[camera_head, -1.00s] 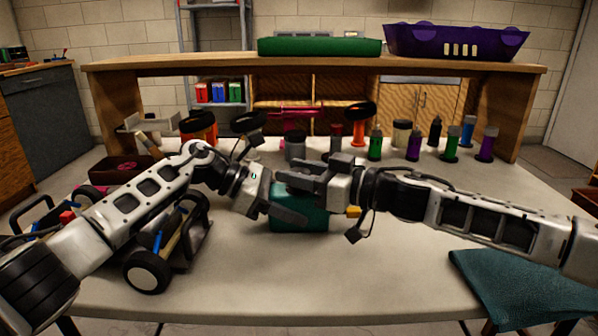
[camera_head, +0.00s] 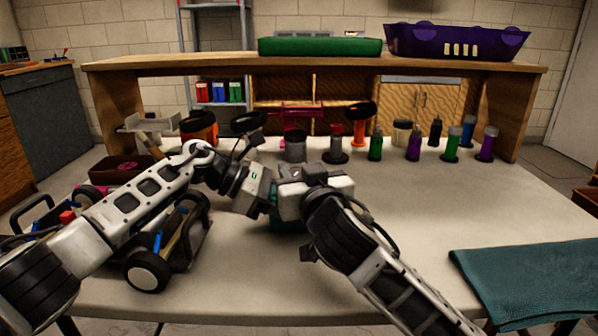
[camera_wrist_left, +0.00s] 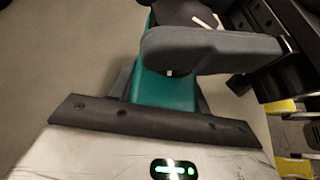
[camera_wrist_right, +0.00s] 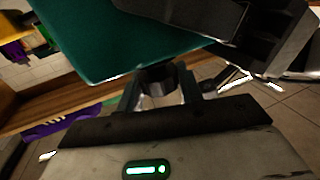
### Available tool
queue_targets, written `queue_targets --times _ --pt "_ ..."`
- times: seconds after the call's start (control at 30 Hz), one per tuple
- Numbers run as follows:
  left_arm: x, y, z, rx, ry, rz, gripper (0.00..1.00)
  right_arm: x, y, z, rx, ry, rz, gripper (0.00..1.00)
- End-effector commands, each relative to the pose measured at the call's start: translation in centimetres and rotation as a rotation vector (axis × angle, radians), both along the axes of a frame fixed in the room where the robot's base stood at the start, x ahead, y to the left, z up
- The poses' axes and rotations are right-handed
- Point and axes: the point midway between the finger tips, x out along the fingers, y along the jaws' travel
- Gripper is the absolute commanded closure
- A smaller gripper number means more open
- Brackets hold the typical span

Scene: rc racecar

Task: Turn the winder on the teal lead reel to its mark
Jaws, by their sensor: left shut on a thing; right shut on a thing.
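The teal lead reel (camera_head: 284,223) is over the middle of the table in the head view, mostly covered by my grippers. Its teal body shows in the left wrist view (camera_wrist_left: 165,92) and fills the upper left of the right wrist view (camera_wrist_right: 110,40). My left gripper (camera_head: 268,203) is shut on the reel's body. My right gripper (camera_head: 287,185) is shut at the reel's other side. A dark round part, apparently the winder (camera_wrist_right: 157,82), sits between its fingers in the right wrist view. I cannot make out the mark.
A toy car chassis (camera_head: 148,272) with black wheels stands at the left, under my left arm. Several coloured bottles (camera_head: 414,146) line the table's back right. A dark red box (camera_head: 122,168) is at the left. A teal cloth (camera_head: 530,283) lies at the right edge.

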Motion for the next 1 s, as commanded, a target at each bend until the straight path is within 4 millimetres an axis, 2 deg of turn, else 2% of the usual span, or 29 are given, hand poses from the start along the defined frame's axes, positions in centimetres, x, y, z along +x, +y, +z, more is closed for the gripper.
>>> queue_targets --times 0.3,0.8,0.83,0.87,0.9,1.0 --pt "-0.21 -0.22 -0.11 0.002 0.001 -0.008 0.73 -0.05 0.1 0.18 0.004 -0.003 -0.101 0.86" --pt "-0.22 -0.19 -0.14 0.003 0.0 -0.01 0.73 0.01 -0.06 0.17 0.002 -0.002 -0.12 0.86" --pt "-0.22 -0.19 -0.14 0.003 0.0 -0.009 0.73 0.01 -0.07 0.17 0.002 -0.002 -0.12 0.55" --pt "-0.21 -0.19 -0.14 0.003 0.0 -0.009 0.73 0.01 -0.07 0.16 0.002 -0.002 -0.12 0.47" --pt "-0.2 -0.17 -0.14 0.003 0.0 -0.009 0.73 0.01 -0.07 0.14 0.001 -0.003 -0.12 0.41" --pt "-0.16 -0.13 -0.13 0.002 0.0 -0.007 0.73 0.01 -0.07 0.09 0.001 -0.002 -0.119 0.41"
